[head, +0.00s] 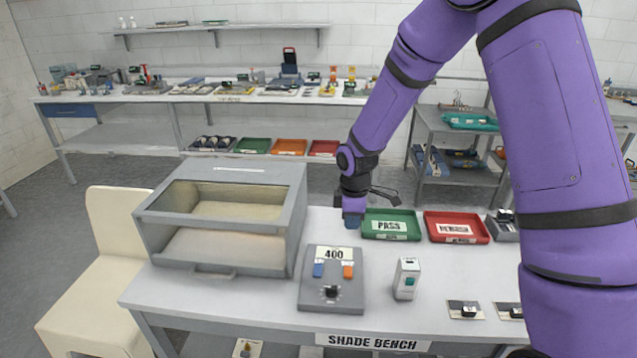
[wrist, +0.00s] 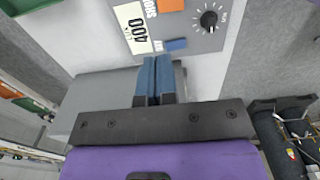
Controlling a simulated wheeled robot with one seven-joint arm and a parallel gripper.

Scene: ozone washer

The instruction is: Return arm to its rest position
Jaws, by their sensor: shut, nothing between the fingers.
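My gripper (head: 352,222) hangs fingers-down at the end of my purple arm, over the back part of the bench, just left of the green PASS tray. Its two blue fingers (wrist: 156,80) are pressed together in the wrist view, with nothing held. A grey control box (head: 332,299) with a 400 label, a blue button, an orange button and a black knob stands in front of the gripper. It also shows at the top of the wrist view (wrist: 222,42).
A grey chamber (head: 290,222) with a window stands left of the control box. A small white device (head: 407,280) stands to its right. The green PASS tray (head: 390,224) and a red tray (head: 457,227) lie at the back. A cream chair (head: 100,270) is at left.

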